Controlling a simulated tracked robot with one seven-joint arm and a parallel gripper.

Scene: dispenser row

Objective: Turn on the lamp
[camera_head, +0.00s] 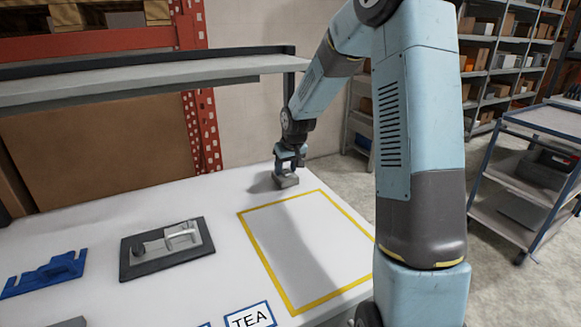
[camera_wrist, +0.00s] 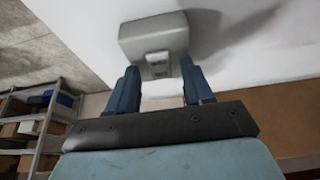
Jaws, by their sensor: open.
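My gripper (camera_head: 289,160) is over the far right corner of the white table (camera_head: 225,215), pointing down. Just below its fingers is a small grey box (camera_head: 287,181) on the tabletop. In the wrist view my gripper (camera_wrist: 162,90) is open, its two blue fingers apart. The grey box (camera_wrist: 153,42) lies beyond the fingertips, with a small switch-like part (camera_wrist: 157,64) on the face towards me. I cannot tell whether the fingers touch the box. No lamp shade or bulb can be made out.
A dark plate with a metal handle (camera_head: 167,247) and a blue bracket (camera_head: 45,273) lie at the left. A yellow outlined rectangle (camera_head: 262,254) and a TEA label (camera_head: 250,318) are on the table. A grey shelf (camera_head: 140,82) spans the back.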

